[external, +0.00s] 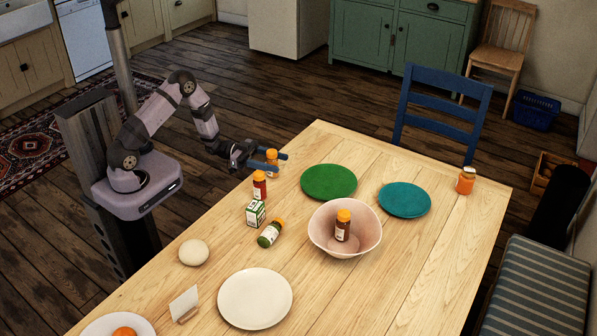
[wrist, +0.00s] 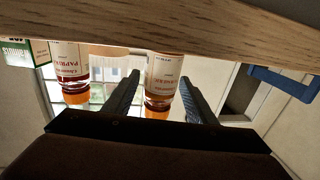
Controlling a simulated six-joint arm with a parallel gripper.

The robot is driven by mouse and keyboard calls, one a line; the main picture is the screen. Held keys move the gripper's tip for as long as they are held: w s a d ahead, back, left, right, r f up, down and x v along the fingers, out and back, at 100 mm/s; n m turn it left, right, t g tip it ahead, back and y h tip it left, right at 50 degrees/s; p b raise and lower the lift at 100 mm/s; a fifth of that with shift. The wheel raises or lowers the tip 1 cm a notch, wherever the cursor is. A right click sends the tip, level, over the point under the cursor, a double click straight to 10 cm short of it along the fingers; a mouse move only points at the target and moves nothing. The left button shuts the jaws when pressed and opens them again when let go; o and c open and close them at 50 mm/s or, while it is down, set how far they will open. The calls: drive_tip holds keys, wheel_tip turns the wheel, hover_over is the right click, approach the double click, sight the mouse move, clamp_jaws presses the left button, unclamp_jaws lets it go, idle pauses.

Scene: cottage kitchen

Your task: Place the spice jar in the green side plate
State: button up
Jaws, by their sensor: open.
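Several orange-capped jars are on the table. One red-labelled spice jar (external: 272,157) stands upright at the table's left edge. My gripper (external: 274,162) is open around it, one finger on each side. In the upside-down wrist view this jar (wrist: 164,80) shows between the fingers of my gripper (wrist: 160,84), with a gap on the left; I cannot tell whether the right finger touches it. A similar paprika jar (external: 259,185) stands beside it, outside the fingers, also in the wrist view (wrist: 70,68). The green side plate (external: 329,182) lies empty to the right.
A pink bowl (external: 325,240) holds another jar (external: 343,226). A blue chair (external: 440,112) stands behind.

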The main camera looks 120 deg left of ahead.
sight(275, 154)
drive_tip(key=shift+o, duration=0.2)
drive_tip(key=shift+s+d+r+b, duration=0.15)
drive_tip(key=shift+s+d, duration=0.1)
drive_tip(key=shift+s, duration=0.85)
drive_tip(key=shift+s+d+f+b, duration=0.1)
drive_tip(key=shift+s+d+b, duration=0.1)
drive_tip(key=shift+s, duration=0.9)
drive_tip(key=b, duration=0.1)
drive_tip(key=r+b, duration=0.1)
drive_tip(key=b, duration=0.1)
drive_tip(key=shift+a+r+b, duration=0.15)
drive_tip(key=shift+a+b, duration=0.15)
drive_tip(key=shift+r+h+b, duration=0.3)
drive_tip(key=shift+r+b, duration=0.65)
drive_tip(key=shift+r, duration=0.15)
drive_tip(key=shift+w+a+p, duration=0.2)
drive_tip(key=shift+w, duration=1.65)
drive_tip(key=shift+w+a+p, duration=0.15)
drive_tip(key=shift+w, duration=1.65)
clamp_jaws()
